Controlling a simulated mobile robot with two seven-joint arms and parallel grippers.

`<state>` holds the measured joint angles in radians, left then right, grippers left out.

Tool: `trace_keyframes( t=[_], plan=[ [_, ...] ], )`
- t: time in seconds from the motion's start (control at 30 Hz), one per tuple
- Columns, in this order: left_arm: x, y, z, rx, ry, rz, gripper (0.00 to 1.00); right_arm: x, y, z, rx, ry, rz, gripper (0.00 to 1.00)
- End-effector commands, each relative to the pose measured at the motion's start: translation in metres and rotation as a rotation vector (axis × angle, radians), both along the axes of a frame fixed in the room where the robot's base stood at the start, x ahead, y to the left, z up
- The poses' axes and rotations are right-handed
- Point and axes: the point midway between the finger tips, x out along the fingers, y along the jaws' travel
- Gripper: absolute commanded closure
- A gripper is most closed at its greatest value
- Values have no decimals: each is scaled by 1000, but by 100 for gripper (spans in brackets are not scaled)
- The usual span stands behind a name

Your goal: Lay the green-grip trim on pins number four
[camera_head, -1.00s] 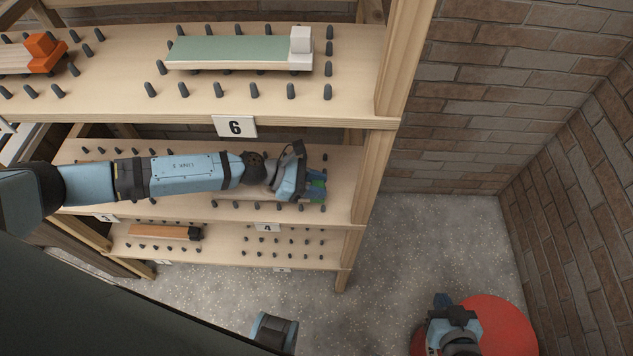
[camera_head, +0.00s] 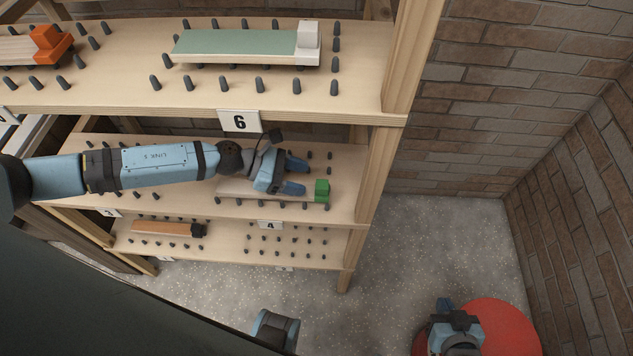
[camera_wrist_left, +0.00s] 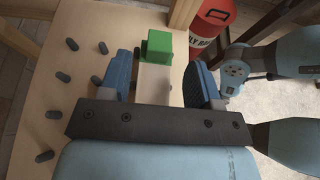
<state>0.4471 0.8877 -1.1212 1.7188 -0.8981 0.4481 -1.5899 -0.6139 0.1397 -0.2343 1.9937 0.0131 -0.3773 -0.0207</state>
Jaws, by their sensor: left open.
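The green-grip trim lies on the middle shelf above the number 4 label (camera_head: 269,225). Its green grip (camera_head: 321,191) is at the right end, and its pale body runs left, partly hidden by my arm. Pins show around it; whether it lies flat on the shelf between them is hard to tell. My left gripper (camera_head: 295,175) is open, just left of and apart from the green grip. In the left wrist view the green grip (camera_wrist_left: 160,45) is beyond the open fingers, with the pale body between them. My right gripper (camera_head: 444,305) is at the lower right; its fingers are unclear.
The lower shelf holds a brown trim with a dark grip (camera_head: 160,228). A wooden post (camera_head: 372,165) bounds the right side. A red drum (camera_head: 505,325) stands on the floor.

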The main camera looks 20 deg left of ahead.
Motion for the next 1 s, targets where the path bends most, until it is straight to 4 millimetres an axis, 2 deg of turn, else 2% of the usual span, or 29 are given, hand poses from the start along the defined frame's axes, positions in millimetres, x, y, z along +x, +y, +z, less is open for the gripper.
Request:
trace_keyframes(
  t=[0.03,0.13,0.33,0.43,0.5,0.57,0.63,0.73,0.87,1.0],
  plan=[
    [-4,12,2,2,2,2,43,0,0,-4,0,0,0,100],
    [-8,28,10,2,0,1,43,0,0,-8,1,4,0,100],
    [-14,48,20,0,1,0,43,0,1,-9,5,7,-2,100],
    [-17,42,22,-38,35,28,43,1,1,-8,7,5,-3,100],
    [-20,24,23,-122,117,92,43,1,1,-7,8,4,-3,100],
    [-23,2,24,-240,240,183,43,1,2,-7,9,5,-4,100],
    [-27,-24,26,-416,435,322,43,1,2,-7,9,5,-4,100],
    [-32,-47,26,-684,751,531,43,1,2,-7,9,5,-4,100],
    [-40,-56,16,-1013,1148,776,43,1,2,-7,8,6,-4,100],
    [-63,-47,-10,-1413,1607,1049,43,1,2,-8,8,7,-4,100]
  ],
)
